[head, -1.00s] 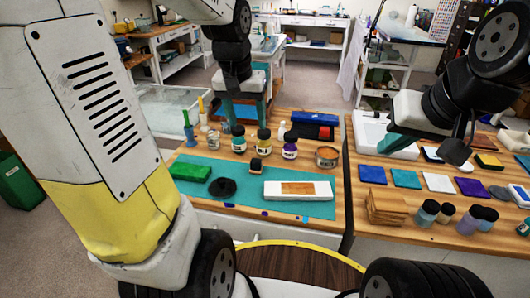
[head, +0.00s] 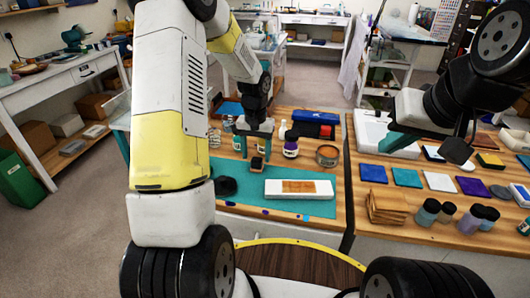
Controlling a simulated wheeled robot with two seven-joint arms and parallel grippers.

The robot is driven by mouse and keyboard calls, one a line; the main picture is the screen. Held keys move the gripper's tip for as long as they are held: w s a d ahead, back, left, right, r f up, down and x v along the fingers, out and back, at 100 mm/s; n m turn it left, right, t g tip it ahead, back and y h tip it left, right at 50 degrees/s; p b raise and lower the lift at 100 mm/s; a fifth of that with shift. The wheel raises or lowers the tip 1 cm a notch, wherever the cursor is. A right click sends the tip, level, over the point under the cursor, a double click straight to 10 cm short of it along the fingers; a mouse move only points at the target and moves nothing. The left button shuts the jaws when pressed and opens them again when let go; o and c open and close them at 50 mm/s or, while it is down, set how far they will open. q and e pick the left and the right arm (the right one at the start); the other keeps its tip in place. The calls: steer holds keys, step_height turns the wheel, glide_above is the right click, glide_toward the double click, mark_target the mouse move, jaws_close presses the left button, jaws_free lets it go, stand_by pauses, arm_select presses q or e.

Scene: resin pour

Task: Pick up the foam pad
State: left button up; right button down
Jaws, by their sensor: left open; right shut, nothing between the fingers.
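A small dark block with a pinkish part (head: 257,163) stands on the teal mat (head: 240,203); it may be the foam pad, but I cannot tell for sure. My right gripper (head: 400,143) is shut and empty over the right table, near a white tray (head: 370,130). A dark round pad (head: 226,186) lies on the mat, partly behind my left arm.
A white block with a wooden inlay (head: 299,188) lies on the mat. A bottle (head: 291,144), a tin (head: 327,155) and a blue case (head: 314,117) stand behind. Coloured tiles (head: 406,177), stacked wood (head: 387,206) and jars (head: 427,212) crowd the right table.

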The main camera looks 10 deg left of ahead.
mark_target(257, 159)
arm_select(q)
steer(key=shift+f, duration=1.5)
jaws_close()
steer(key=shift+r, duration=0.15)
steer(key=shift+w+r, duration=0.1)
steer(key=shift+r, duration=0.45)
step_height(257, 159, up, 2)
steer(key=shift+r, duration=0.1)
steer(key=shift+s+d+r, duration=0.15)
steer(key=shift+s+d, duration=0.1)
steer(key=shift+s, duration=0.45)
steer(key=s+d, duration=0.1)
steer(key=s, duration=0.3)
steer(key=s+d, duration=0.1)
steer(key=s, duration=0.4)
steer(key=s+d+r, duration=0.1)
steer(key=s+d, duration=0.1)
steer(key=s, duration=0.3)
steer(key=shift+r, duration=0.1)
